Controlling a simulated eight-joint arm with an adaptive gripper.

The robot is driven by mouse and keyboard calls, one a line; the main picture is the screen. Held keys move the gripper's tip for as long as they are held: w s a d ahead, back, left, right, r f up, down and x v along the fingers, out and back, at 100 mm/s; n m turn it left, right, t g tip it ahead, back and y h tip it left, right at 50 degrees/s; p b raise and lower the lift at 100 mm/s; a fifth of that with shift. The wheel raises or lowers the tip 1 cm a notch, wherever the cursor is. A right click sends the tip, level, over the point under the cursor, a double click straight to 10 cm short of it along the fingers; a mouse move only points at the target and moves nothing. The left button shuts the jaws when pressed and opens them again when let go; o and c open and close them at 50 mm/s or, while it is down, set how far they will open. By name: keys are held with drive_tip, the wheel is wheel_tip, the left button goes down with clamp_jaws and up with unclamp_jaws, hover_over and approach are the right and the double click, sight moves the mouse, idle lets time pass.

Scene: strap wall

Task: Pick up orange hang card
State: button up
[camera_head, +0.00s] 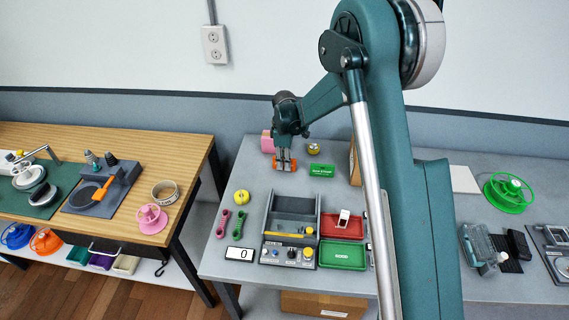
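My gripper (284,165) points down over the back left part of the grey table, beside a pink object (267,142). Orange patches show at its fingertips. I cannot tell whether they are the orange hang card or part of the fingers. The view is too small to show whether the fingers are open or shut. No other thing in view can be clearly made out as the orange hang card.
A green box (321,170) and a yellow-topped round item (313,149) stand right of my gripper. In front are a grey bin (292,203), a red tray (342,232) and a green tray (343,264). A wooden table (190,144) stands left, across a gap.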

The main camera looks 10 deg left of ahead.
drive_tip(key=shift+r, duration=5)
